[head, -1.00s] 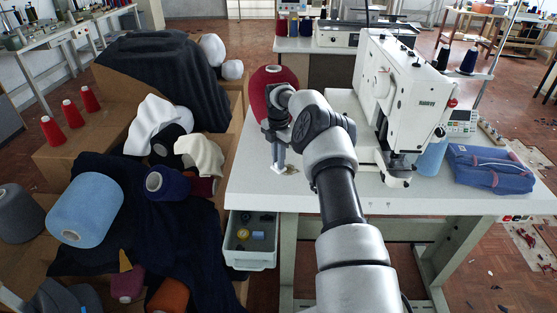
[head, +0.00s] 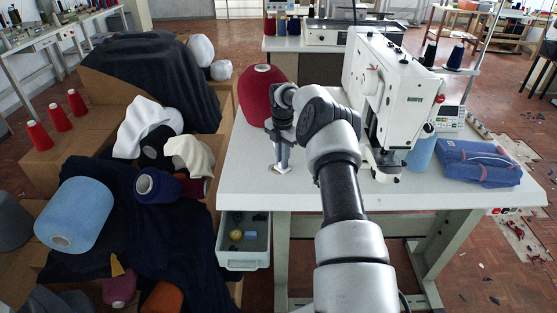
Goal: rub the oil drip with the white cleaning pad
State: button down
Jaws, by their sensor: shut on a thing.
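My gripper (head: 282,160) points down at the white table (head: 240,181), near its front left part. It is shut on the white cleaning pad (head: 282,170), a small pale piece showing just under the fingertips. The pad is at or very close to the tabletop; I cannot tell for sure that it touches. The oil drip cannot be made out now; the pad and fingers cover the place where a brownish spot showed before.
A red yarn cone (head: 262,94) stands just behind my gripper. The white sewing machine (head: 392,98) and a folded blue bundle (head: 478,163) are to the right. An open drawer (head: 244,258) hangs under the table's front left. Clear tabletop lies left of the gripper.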

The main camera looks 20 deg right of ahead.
jog(key=shift+s+d+f, duration=0.1)
jog(key=shift+s+d, duration=0.25)
jog(key=shift+d, duration=0.5)
jog(key=shift+s+d+f, duration=0.1)
jog(key=shift+s+d, duration=0.25)
jog(key=shift+d, duration=0.5)
jog(key=shift+a, duration=0.15)
jog(key=shift+w+a+r+b, duration=0.15)
jog(key=shift+w+a, duration=0.35)
jog(key=shift+a, duration=0.7)
jog(key=shift+w+a+f+b, duration=0.1)
jog(key=shift+w+a+b, duration=0.3)
jog(key=shift+a, duration=0.85)
jog(key=shift+w+a+r+b, duration=0.1)
jog(key=shift+w+a, duration=0.55)
jog(key=shift+a, duration=0.55)
jog(key=shift+w, duration=0.25)
jog(key=shift+w+d, duration=0.15)
jog(key=shift+s+d, duration=0.3)
jog(key=shift+d, duration=0.5)
jog(key=shift+s+d, duration=0.4)
jog(key=shift+d, duration=0.6)
jog(key=shift+s+d, duration=0.45)
jog(key=shift+d, duration=0.55)
jog(key=shift+s+d, duration=0.4)
jog(key=shift+d, duration=0.6)
